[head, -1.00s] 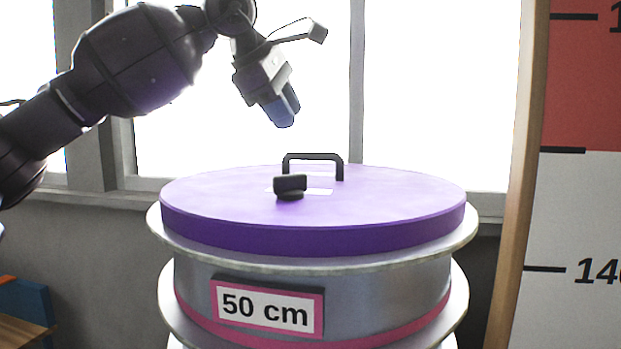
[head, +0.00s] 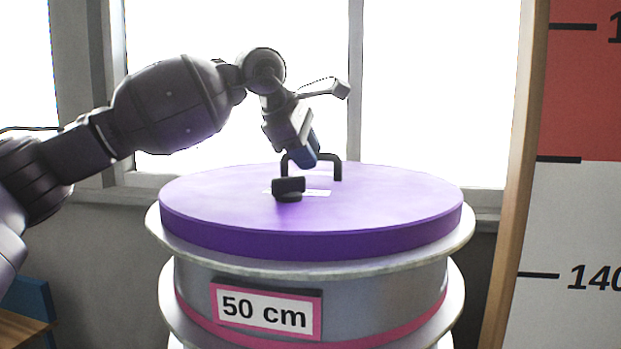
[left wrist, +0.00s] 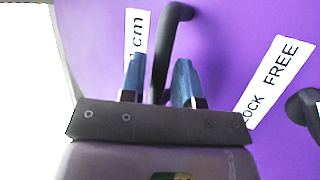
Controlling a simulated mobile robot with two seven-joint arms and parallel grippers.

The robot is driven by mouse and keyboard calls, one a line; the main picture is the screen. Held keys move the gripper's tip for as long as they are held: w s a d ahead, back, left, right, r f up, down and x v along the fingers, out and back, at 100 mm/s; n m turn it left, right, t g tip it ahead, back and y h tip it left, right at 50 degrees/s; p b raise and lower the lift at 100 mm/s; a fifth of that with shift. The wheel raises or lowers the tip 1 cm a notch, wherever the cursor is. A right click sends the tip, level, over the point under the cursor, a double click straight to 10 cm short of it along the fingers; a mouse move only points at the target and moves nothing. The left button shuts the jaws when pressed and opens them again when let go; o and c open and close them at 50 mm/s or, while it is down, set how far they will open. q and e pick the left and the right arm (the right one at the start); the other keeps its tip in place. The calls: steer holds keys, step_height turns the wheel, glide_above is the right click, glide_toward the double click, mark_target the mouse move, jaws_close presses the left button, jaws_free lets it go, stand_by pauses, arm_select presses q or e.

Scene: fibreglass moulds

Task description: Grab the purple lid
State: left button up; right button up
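The purple lid (head: 390,205) lies flat on top of the grey round mould (head: 400,290) labelled "50 cm". A dark bar handle (head: 338,170) stands on the lid, with a small dark knob (head: 288,187) in front of it. My left gripper (head: 309,163) is at the handle, partly covering it. In the left wrist view its blue fingers (left wrist: 160,78) are apart, with the handle (left wrist: 168,45) showing between them. I cannot tell whether either finger touches it. The knob (left wrist: 305,108) is at the right edge there. My right gripper is not in view.
A wooden post (head: 515,180) and a red-and-white height scale (head: 585,220) stand to the right of the mould. A bright window (head: 430,90) is behind. A label reading "LOCK FREE" (left wrist: 275,80) is on the lid near the knob.

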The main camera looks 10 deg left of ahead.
arm_select(q)
steer(key=shift+x, duration=0.75)
jaws_close()
steer(key=shift+r, duration=0.1)
